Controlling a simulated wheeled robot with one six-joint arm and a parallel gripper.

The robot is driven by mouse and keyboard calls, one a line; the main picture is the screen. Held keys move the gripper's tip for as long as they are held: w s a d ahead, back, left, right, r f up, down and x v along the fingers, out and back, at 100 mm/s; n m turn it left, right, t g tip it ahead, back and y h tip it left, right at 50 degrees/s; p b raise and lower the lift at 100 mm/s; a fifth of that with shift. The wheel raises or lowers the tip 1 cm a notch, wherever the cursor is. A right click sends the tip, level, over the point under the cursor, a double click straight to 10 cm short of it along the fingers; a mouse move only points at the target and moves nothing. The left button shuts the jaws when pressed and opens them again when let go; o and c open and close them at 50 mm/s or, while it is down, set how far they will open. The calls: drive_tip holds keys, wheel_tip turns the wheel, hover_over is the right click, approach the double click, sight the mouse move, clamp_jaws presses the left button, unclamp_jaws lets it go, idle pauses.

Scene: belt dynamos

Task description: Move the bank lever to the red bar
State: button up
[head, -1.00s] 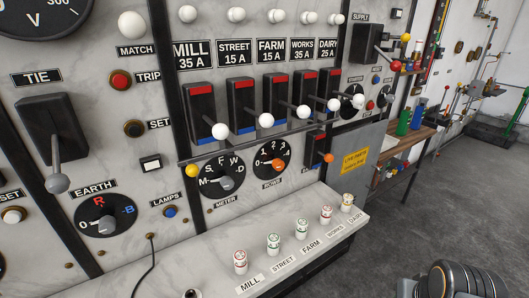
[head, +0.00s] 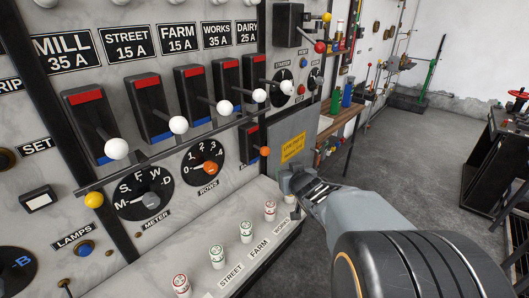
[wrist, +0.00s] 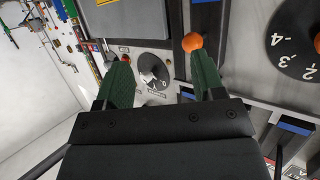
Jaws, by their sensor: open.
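No label naming the bank lever is readable. A small black switch (head: 251,137) below the DAIRY switch has a lever with an orange ball knob (head: 265,151), a red bar (head: 252,129) at its top and a blue bar near its foot. The lever points outward and down, toward the blue end. My gripper (head: 299,183) is right of and below this knob, apart from it in the head view. In the wrist view, turned upside down, the open green fingers (wrist: 161,68) are empty, and the orange knob (wrist: 192,42) shows just beyond the right fingertip. Contact cannot be judged.
Several white-knobbed levers (head: 178,125) stand in a row left of it, with a long rail ending in a yellow ball (head: 93,200) below them. A ROWS dial (head: 208,166) is close by. A ledge with fuses (head: 246,232) lies below.

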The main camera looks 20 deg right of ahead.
sight(268, 153)
drive_tip(key=w+a+t+y, duration=0.1)
drive_tip(key=w+y, duration=0.1)
drive_tip(key=w, duration=0.2)
drive_tip(key=w+n+t+y+p, duration=0.1)
drive_tip(key=w+y, duration=0.1)
drive_tip(key=w, duration=0.2)
drive_tip(key=w+a+n+t+y, duration=0.1)
drive_tip(key=w+y, duration=0.2)
drive_tip(key=w, duration=0.2)
drive_tip(key=shift+a+r, duration=0.2)
drive_tip(key=shift+a, duration=0.1)
clamp_jaws()
drive_tip(key=shift+r+p, duration=0.1)
drive_tip(key=shift+p, duration=0.25)
idle(0.3)
